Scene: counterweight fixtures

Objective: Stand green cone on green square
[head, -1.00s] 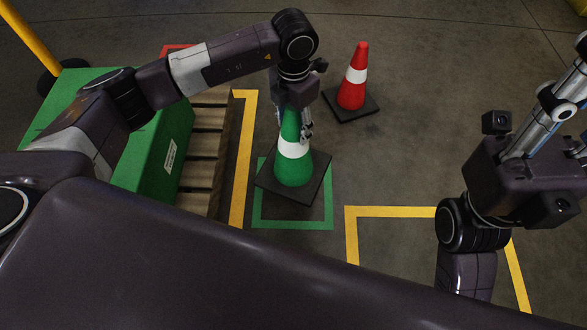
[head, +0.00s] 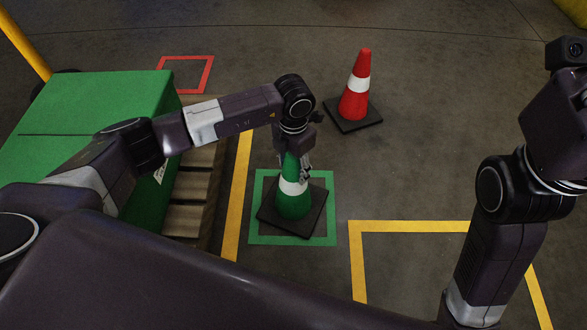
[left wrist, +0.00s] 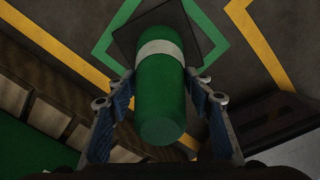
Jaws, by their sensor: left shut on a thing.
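The green cone (head: 292,203) with a white band and dark square base is upright in the head view. My left gripper (head: 297,158) is shut around its upper part from above. The green square (head: 330,222) is a taped outline on the floor. The cone's base appears within it, turned relative to its sides, with corners overlapping the tape in the picture. I cannot tell whether the base touches the floor. In the left wrist view the cone (left wrist: 160,95) sits between both fingers, with part of the green square (left wrist: 205,30) behind its base. My right gripper's fingers are out of frame.
A red cone (head: 356,98) stands on a dark base behind and right. A red taped square (head: 207,75) lies farther left. A green box (head: 95,95) rests on a wooden pallet (head: 190,190) at left. Yellow floor tape (head: 405,226) outlines an area at right. Floor between is clear.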

